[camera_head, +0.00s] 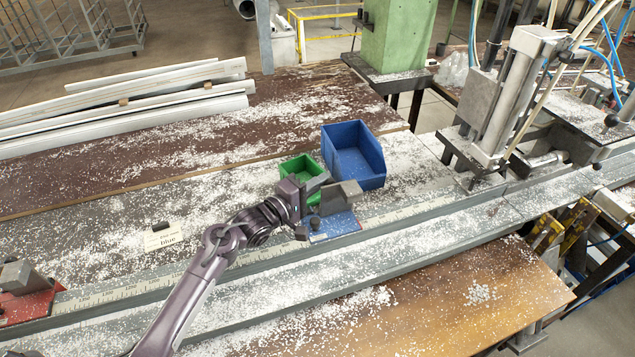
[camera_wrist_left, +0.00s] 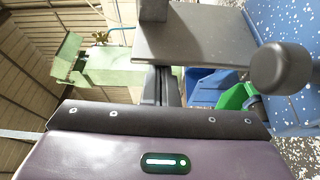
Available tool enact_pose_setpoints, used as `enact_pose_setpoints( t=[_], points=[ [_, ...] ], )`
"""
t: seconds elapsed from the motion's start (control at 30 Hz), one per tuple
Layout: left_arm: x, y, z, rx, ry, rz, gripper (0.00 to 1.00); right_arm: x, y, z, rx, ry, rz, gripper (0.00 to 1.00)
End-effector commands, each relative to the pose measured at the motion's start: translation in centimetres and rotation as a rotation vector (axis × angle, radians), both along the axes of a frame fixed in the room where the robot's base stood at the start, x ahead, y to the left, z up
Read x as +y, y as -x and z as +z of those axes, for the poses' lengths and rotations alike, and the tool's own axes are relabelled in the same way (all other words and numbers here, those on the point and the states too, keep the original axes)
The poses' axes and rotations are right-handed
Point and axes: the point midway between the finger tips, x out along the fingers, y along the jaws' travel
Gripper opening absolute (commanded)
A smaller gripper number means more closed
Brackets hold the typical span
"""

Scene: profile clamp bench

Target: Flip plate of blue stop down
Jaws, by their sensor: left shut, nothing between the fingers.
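The blue stop (camera_head: 340,226) sits on the long rail in the middle of the bench. Its grey plate (camera_head: 345,194) shows above the blue base, beside my gripper; its exact tilt is hard to tell. My left gripper (camera_head: 319,184) is shut and empty at the left side of the plate; I cannot tell whether they touch. In the left wrist view the grey plate (camera_wrist_left: 200,45) crosses the upper part, with a dark round knob (camera_wrist_left: 282,68) to its right and the speckled blue base (camera_wrist_left: 290,112) behind. My right gripper is not in view.
A blue bin (camera_head: 368,170) and a smaller green bin (camera_head: 290,170) stand close behind the stop. A red stop (camera_head: 30,305) is at the rail's left end. A clamp cylinder (camera_head: 510,90) stands at right. White chips are scattered widely.

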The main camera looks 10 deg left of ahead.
Motion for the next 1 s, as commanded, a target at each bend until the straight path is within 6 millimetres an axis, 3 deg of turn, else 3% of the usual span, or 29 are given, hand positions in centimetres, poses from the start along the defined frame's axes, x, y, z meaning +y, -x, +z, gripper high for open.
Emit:
enact_pose_setpoints(
  t=[0.43,1.0],
  points=[
    [-1.0,1.3,0.3,-0.156,-0.103,-0.003,0.00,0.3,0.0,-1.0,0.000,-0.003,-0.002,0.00],
    [-2.1,3.1,0.5,-0.478,-0.321,-0.001,0.00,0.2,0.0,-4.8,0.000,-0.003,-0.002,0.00]
  ],
)
